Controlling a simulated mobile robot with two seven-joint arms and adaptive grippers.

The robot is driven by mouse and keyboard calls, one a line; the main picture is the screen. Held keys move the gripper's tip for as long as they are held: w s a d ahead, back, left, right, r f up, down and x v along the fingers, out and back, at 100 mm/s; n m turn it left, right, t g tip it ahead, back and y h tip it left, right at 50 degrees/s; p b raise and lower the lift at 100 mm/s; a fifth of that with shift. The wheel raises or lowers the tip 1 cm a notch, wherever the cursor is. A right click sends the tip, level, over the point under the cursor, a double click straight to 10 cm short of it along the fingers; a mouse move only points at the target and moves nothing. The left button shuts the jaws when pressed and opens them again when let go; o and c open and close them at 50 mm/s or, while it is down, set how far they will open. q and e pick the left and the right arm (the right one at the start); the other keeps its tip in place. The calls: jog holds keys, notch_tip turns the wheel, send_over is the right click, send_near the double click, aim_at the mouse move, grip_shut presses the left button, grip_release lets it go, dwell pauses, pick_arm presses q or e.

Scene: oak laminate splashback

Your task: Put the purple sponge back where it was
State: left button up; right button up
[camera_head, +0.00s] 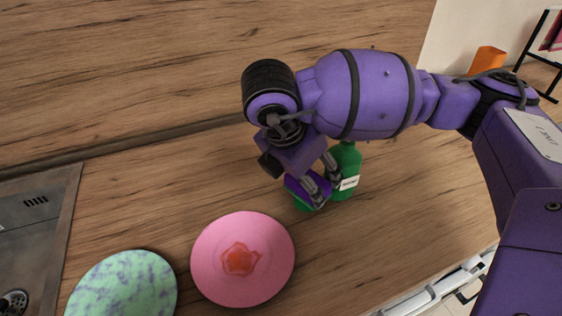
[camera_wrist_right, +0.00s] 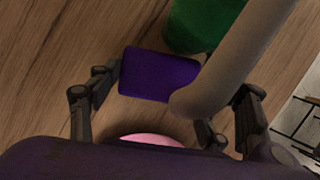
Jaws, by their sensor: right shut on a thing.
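The purple sponge (camera_head: 296,188) is held in my right gripper (camera_head: 316,190), over the wooden counter and just left of the green bottle. In the right wrist view the purple sponge (camera_wrist_right: 155,74) shows as a flat dark purple block between the fingers. The right gripper is shut on it. A green edge shows under the sponge in the head view. Whether the sponge touches the counter I cannot tell. My left gripper is in neither view.
A green bottle (camera_head: 347,160) with a white label stands close beside the gripper. A pink plate with a red mark (camera_head: 209,260) and a mottled green plate (camera_head: 120,280) lie nearer the front. A metal sink (camera_head: 40,225) is at left. Counter right of the pink plate is clear.

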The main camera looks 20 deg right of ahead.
notch_tip(320, 180, down, 3)
jog(key=shift+r, duration=0.15)
jog(key=shift+s, duration=0.1)
jog(key=o, duration=1)
